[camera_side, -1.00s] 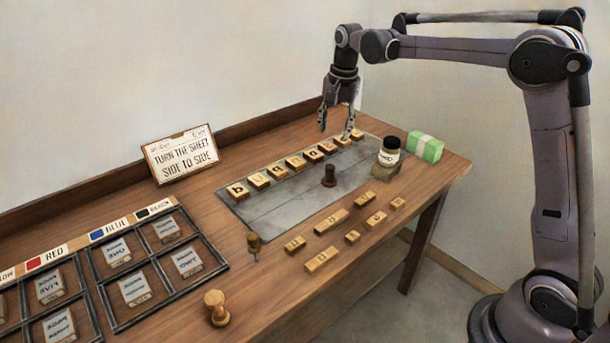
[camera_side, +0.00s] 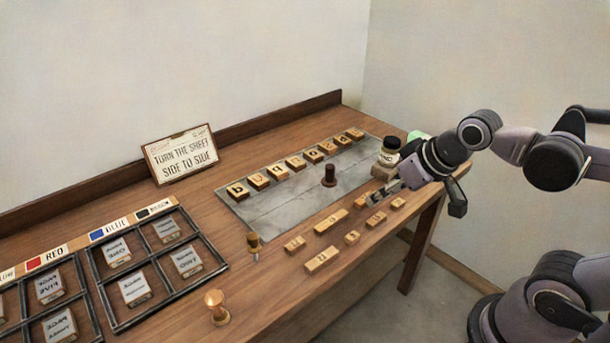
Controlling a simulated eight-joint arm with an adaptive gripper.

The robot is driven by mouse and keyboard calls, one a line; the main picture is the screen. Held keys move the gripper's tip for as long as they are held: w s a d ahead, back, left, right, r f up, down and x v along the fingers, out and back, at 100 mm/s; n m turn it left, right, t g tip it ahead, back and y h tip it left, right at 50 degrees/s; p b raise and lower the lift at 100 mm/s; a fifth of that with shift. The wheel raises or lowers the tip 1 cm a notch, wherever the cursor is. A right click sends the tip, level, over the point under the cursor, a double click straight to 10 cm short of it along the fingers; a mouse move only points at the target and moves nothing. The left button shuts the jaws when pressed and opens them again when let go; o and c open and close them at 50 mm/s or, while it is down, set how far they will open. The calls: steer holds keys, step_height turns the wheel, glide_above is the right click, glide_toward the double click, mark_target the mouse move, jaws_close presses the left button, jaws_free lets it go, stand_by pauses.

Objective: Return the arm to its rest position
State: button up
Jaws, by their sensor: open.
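My gripper (camera_side: 420,196) is at the right end of the table, low over its front right part, in front of the jar and close to the loose letter blocks. Its fingers are partly seen and hold nothing that I can see. My arm reaches in from the right edge, folded lower. A row of letter blocks (camera_side: 295,163) stands along the back of the grey metal plate (camera_side: 270,222). A dark knobbed piece (camera_side: 329,175) stands on the plate. Whether the fingers touch any block cannot be told.
A dark-lidded jar (camera_side: 390,152) and a partly hidden green block (camera_side: 417,135) are near my gripper. Several loose blocks (camera_side: 322,259) lie in front of the plate. Two knobs, one (camera_side: 254,244) and another (camera_side: 217,306), a sign (camera_side: 181,156) and a divided tray (camera_side: 117,322) are left.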

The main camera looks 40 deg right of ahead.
steer(key=shift+s+a+f+n, duration=0.15)
steer(key=shift+s+f+n, duration=0.15)
steer(key=shift+s+f, duration=0.3)
